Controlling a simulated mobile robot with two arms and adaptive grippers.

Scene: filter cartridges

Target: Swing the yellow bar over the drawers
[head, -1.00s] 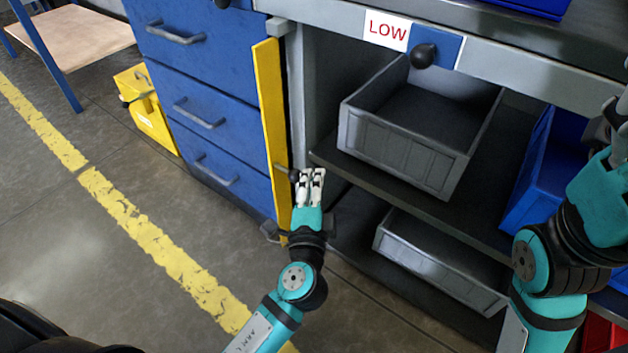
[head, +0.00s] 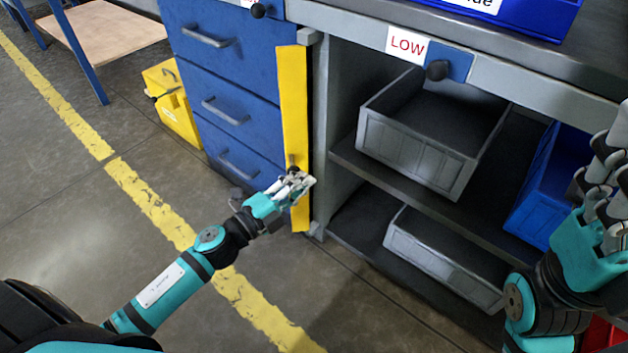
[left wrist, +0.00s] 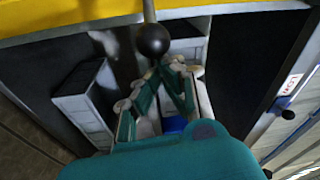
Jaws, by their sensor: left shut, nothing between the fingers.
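The yellow bar (head: 295,115) stands upright along the right edge of the blue drawers (head: 222,95), beside the grey cabinet post. A small dark knob (head: 292,160) sticks out of its lower part. My left gripper (head: 296,184) is shut and empty, at the bar's lower part just below the knob. In the left wrist view, the yellow bar (left wrist: 220,8) crosses the top and the round black knob (left wrist: 153,40) hangs in front of the closed fingers (left wrist: 168,72). I cannot tell whether they touch. My right gripper (head: 602,170) is at the right edge, away from the bar.
Grey bins (head: 420,150) and a blue bin (head: 548,185) stand on the open shelves at right. A sign reading LOW (head: 407,44) is above them. A yellow box (head: 172,105) is left of the drawers. The floor in front is free.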

